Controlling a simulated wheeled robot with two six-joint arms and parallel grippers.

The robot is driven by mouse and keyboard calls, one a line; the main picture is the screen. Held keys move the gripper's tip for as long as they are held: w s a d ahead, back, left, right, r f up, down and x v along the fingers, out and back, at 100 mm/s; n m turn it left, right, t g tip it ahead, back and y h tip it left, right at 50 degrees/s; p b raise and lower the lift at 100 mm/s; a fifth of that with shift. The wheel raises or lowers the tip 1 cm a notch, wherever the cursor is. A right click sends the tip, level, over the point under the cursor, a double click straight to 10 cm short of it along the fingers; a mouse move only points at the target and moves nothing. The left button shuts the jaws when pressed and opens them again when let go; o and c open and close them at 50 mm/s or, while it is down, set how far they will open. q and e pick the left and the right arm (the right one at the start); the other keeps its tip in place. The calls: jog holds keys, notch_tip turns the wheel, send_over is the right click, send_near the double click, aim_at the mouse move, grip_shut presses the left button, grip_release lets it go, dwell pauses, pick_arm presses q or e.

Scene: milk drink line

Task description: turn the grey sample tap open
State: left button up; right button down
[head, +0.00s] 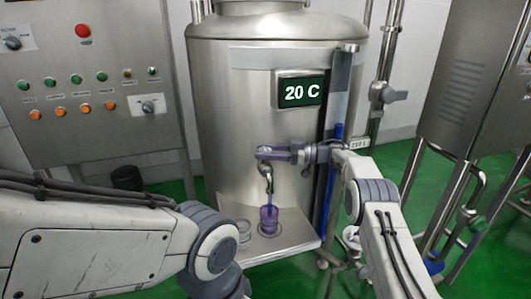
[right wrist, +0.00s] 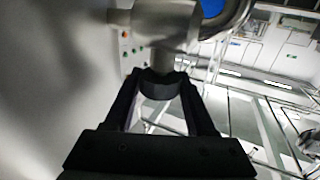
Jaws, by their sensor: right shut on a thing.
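The sample tap (head: 267,176) sits low on the front of the steel tank (head: 230,120), its curved spout pointing down. My right gripper (head: 266,153) reaches in from the right just above the spout and partly hides the tap's upper part.
A clear cup (head: 244,238) stands on the shelf (head: 285,245), left of the purple one. A display (head: 300,91) reads 20 C. A blue level tube (head: 330,180) stands right of the tap. A control panel (head: 90,80) stands at left, a steel cabinet (head: 480,80) at right.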

jog(key=shift+r, duration=0.25)
dwell(0.5)
